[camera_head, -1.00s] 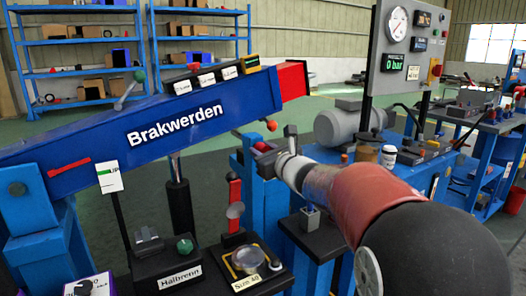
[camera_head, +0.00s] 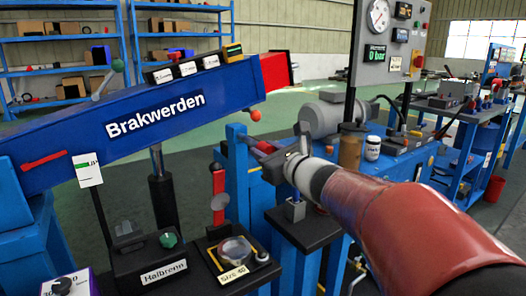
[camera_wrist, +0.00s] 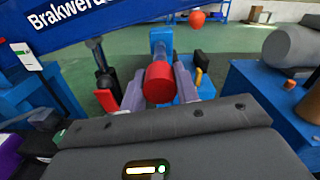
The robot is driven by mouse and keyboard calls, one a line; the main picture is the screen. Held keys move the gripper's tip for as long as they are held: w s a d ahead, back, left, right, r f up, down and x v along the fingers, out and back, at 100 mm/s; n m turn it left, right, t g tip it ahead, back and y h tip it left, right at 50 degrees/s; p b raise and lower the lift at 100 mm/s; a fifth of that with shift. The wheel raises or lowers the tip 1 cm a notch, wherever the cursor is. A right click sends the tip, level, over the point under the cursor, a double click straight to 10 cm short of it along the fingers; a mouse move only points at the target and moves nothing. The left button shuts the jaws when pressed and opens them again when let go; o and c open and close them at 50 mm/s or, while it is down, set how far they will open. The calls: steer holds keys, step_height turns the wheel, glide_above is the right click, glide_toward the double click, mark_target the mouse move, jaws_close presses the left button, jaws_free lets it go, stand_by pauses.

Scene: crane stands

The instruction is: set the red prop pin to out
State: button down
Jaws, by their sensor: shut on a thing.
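The red prop pin (camera_head: 264,147) shows beside a blue upright post (camera_head: 236,165) in the head view, partly hidden by my gripper (camera_head: 270,164). In the wrist view its round red end (camera_wrist: 159,83) sits between the two grey fingers of my gripper (camera_wrist: 160,92). The fingers are shut on it from both sides. Behind the red end a greyish stretch leads toward the blue post (camera_wrist: 162,36). I cannot tell how much of the pin is still in the post.
The blue Brakwerden beam (camera_head: 150,118) slopes up to the right, left of my gripper. A black rod (camera_head: 161,185) stands under it. A Halbrenn box (camera_head: 150,255) is below. A gauge panel (camera_head: 390,45) and grey motor (camera_head: 325,115) stand behind right.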

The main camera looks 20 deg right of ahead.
steer(key=c, duration=1.1)
jaws_free()
steer(key=shift+s, duration=0.2)
steer(key=shift+o, duration=0.2)
steer(key=shift+s+d, duration=0.1)
steer(key=v, duration=0.7)
steer(key=shift+s, duration=0.3)
steer(key=s+a+f+n+g+y, duration=0.2)
steer(key=s+a+f+n+g, duration=0.75)
steer(key=n, duration=0.65)
steer(key=s+d+f+n+g+h, duration=0.2)
steer(key=s+d+f+n+h, duration=0.2)
steer(key=s+f+n+h, duration=0.3)
steer(key=s+f+n, duration=0.3)
steer(key=s+n, duration=0.2)
steer(key=n, duration=0.2)
steer(key=shift+h, duration=0.3)
